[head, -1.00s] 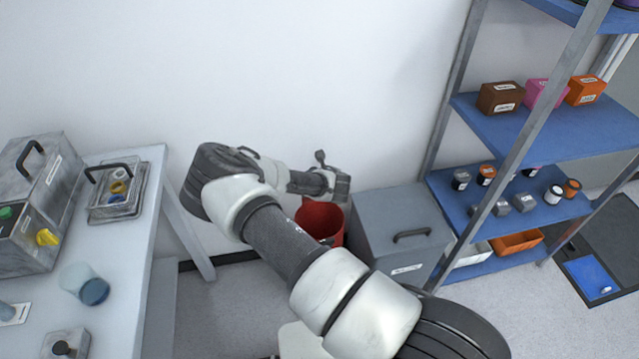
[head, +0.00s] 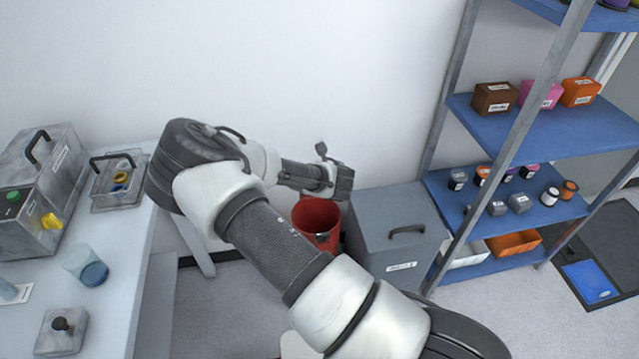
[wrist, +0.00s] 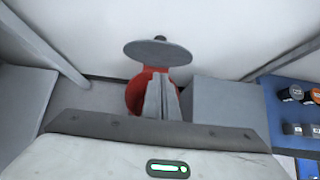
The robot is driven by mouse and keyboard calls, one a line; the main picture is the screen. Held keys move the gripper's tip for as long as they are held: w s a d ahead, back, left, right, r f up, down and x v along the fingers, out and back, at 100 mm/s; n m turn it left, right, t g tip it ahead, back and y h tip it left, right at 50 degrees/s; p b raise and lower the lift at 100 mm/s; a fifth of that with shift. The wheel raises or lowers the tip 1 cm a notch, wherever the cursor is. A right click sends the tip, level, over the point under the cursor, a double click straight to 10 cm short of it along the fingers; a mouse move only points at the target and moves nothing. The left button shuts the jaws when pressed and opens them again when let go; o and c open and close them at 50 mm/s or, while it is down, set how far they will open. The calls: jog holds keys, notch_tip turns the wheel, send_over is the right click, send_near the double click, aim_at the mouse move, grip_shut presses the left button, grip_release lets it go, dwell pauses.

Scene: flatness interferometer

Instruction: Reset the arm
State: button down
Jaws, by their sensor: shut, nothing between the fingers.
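My gripper (head: 343,182) is at the end of my bent arm, in front of the white wall and above the red bin. In the wrist view its two fingers (wrist: 161,97) are together with nothing between them. The red bin (head: 318,222) stands on the floor beside the grey box. It also shows in the wrist view (wrist: 134,97), partly hidden by the fingers. A round grey disc with a dark knob (wrist: 157,53) shows above the bin in the wrist view; I cannot tell what it rests on.
A grey box with a black handle (head: 398,225) stands right of the bin. A blue-shelved rack (head: 540,135) with small boxes and jars is at right. A table (head: 125,230) at left holds a metal instrument (head: 40,190), a tray (head: 118,182) and a blue cup (head: 86,266).

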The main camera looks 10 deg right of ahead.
jog(key=s+d+r+m+g+h+p, duration=0.1)
jog(key=s+d+r+m, duration=0.15)
jog(key=r+m, duration=0.5)
jog(key=s+d+r+m+p, duration=0.1)
jog(key=s+r+m, duration=0.2)
jog(key=r+m, duration=0.45)
jog(key=s+d+r+m+g+h+p, duration=0.1)
jog(key=s+r+m+p, duration=0.15)
jog(key=r+m, duration=0.45)
jog(key=s+a+r+m+y+p, duration=0.1)
jog(key=s+a+r+m, duration=0.1)
jog(key=s+r+m, duration=0.5)
jog(key=s+a+r+m+g+y+p, duration=0.1)
jog(key=s+a+r+m, duration=0.2)
jog(key=s+r+m, duration=0.4)
jog(key=s+r, duration=0.7)
jog(key=s, duration=0.5)
jog(key=shift+s+r+g+p, duration=0.25)
jog(key=shift+s+g+p, duration=0.05)
jog(key=shift+s+p, duration=0.1)
jog(key=shift+a, duration=0.15)
